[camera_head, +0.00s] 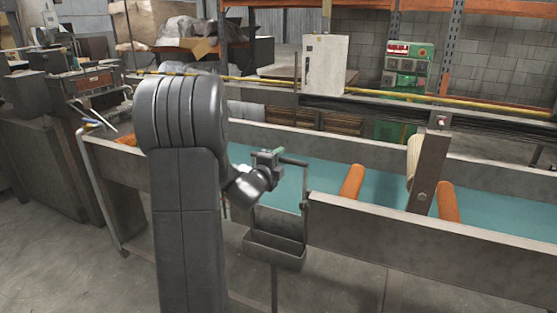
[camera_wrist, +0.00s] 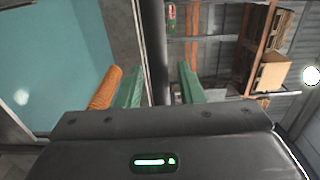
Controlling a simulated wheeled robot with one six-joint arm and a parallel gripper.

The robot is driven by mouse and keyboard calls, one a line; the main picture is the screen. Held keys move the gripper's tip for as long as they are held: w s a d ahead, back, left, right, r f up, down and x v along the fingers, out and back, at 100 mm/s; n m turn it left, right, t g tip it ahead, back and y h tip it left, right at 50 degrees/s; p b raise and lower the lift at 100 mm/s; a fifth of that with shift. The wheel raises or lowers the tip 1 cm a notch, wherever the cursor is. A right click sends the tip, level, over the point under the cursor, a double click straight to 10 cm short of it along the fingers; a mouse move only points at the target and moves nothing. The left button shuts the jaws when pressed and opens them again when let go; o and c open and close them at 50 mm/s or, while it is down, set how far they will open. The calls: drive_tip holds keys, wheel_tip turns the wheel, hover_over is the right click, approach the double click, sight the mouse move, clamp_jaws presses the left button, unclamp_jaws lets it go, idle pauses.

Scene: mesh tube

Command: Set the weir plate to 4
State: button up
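My gripper (camera_head: 279,152) is at the near wall of the long trough, beside a dark bar (camera_head: 294,162) that joins an upright rod. Below the rod, a grey plate (camera_head: 278,222), which may be the weir plate, stands at the trough's side above a small open box (camera_head: 274,250). In the wrist view, the two green fingers of my gripper (camera_wrist: 161,66) are apart, with a dark bar (camera_wrist: 155,40) between them. A gap shows on the bar's right side; I cannot tell whether the left finger touches it. No scale or number is readable.
A white cabinet (camera_head: 324,64) and a green machine (camera_head: 407,65) stand behind. Grey floor lies in front.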

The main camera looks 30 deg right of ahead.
clamp_jaws()
drive_tip(key=shift+r+p, duration=0.35)
drive_tip(key=shift+r, duration=1.3)
drive_tip(key=shift+o, duration=0.2)
unclamp_jaws()
drive_tip(key=shift+f, duration=0.1)
drive_tip(key=b+v, duration=0.1)
drive_tip(key=v, duration=1.3)
drive_tip(key=shift+b, duration=0.4)
drive_tip(key=shift+d, duration=0.15)
drive_tip(key=p+x, duration=0.1)
drive_tip(key=x, duration=1.2)
drive_tip(key=shift+w+d+p, duration=0.25)
drive_tip(key=shift+p, duration=0.15)
drive_tip(key=shift+f, duration=0.4)
